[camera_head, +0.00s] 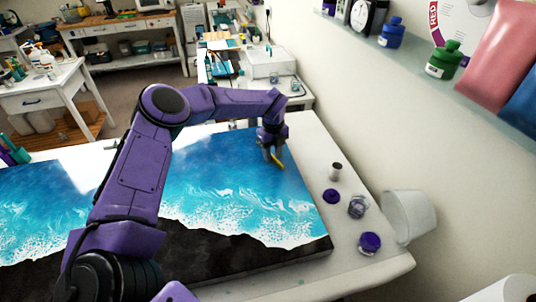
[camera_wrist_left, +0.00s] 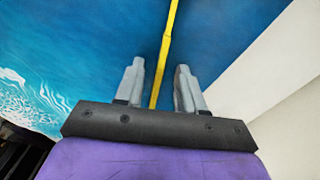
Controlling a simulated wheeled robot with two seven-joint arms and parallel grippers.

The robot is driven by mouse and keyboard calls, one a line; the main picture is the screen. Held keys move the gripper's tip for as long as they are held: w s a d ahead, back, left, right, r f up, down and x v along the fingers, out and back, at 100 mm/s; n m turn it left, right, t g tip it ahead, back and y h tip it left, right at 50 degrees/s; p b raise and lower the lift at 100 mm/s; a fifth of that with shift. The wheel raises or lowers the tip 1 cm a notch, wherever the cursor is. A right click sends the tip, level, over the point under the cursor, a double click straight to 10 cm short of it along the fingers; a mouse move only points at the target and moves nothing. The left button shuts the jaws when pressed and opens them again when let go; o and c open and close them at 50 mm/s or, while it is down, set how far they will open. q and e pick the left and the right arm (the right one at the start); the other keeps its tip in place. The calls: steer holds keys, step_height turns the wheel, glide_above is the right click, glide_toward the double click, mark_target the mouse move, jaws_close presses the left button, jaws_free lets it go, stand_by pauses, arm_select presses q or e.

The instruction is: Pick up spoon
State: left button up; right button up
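A thin yellow stick-like thing, which I take to be the spoon (camera_head: 278,162), shows at my left gripper (camera_head: 272,154) over the blue part of the seascape panel (camera_head: 205,185). In the left wrist view the yellow handle (camera_wrist_left: 168,40) runs between the two grey fingers of my left gripper (camera_wrist_left: 160,64). Gaps show on both sides of the handle, so the fingers are open around it and apart from it. Its far end is cut off by the top edge of the wrist view. My right gripper is not in view.
A white bucket (camera_head: 407,216) is beside the table edge. A shelf with bottles (camera_head: 444,60) runs along the right wall.

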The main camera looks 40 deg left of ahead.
arm_select(q)
steer(key=shift+s+r, duration=0.1)
steer(key=shift+r, duration=0.05)
steer(key=shift+c, duration=0.6)
jaws_close()
